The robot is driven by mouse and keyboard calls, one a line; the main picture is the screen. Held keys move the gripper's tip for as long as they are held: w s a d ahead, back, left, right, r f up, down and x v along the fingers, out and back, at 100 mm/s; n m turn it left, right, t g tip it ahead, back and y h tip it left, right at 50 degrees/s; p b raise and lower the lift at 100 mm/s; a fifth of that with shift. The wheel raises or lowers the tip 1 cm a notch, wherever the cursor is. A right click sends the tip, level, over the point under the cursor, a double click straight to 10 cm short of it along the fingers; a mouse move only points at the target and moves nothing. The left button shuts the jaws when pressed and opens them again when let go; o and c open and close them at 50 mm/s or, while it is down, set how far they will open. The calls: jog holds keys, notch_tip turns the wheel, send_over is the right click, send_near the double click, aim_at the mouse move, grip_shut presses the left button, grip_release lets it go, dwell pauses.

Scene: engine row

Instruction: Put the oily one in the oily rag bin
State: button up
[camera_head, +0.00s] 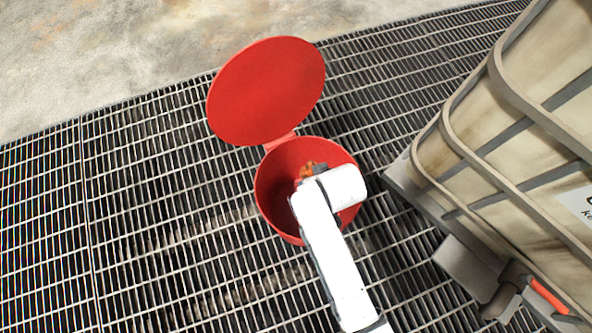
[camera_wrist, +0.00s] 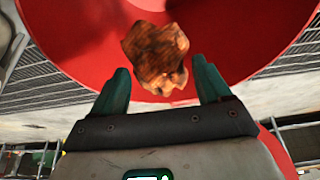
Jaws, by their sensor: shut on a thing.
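The oily rag (camera_wrist: 157,52) is a crumpled orange-brown cloth with dark stains. My gripper (camera_wrist: 161,72) is shut on it, with its two green fingers on either side in the wrist view. The red oily rag bin (camera_head: 264,200) stands on the grating with its round lid (camera_head: 266,90) swung open. In the head view a bit of the rag (camera_head: 312,169) shows over the bin's mouth beside my wrist. My arm hides part of the mouth and most of the gripper. The bin's red inside (camera_wrist: 60,40) fills much of the wrist view beyond the rag.
A large tan tank in a grey frame (camera_head: 470,150) stands close to the right of the bin. Metal floor grating (camera_head: 150,220) lies around the bin and is clear on the left. Bare concrete (camera_head: 110,50) lies behind it.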

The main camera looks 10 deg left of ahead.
jog(key=shift+f, duration=0.45)
jog(key=o, duration=1)
jog(key=shift+r, duration=0.15)
jog(key=p+v, duration=0.4)
jog(key=v, duration=0.6)
jog(key=shift+s+r+p, duration=0.15)
jog(key=shift+r+p, duration=0.1)
jog(key=shift+p, duration=0.05)
jog(key=shift+d, duration=0.15)
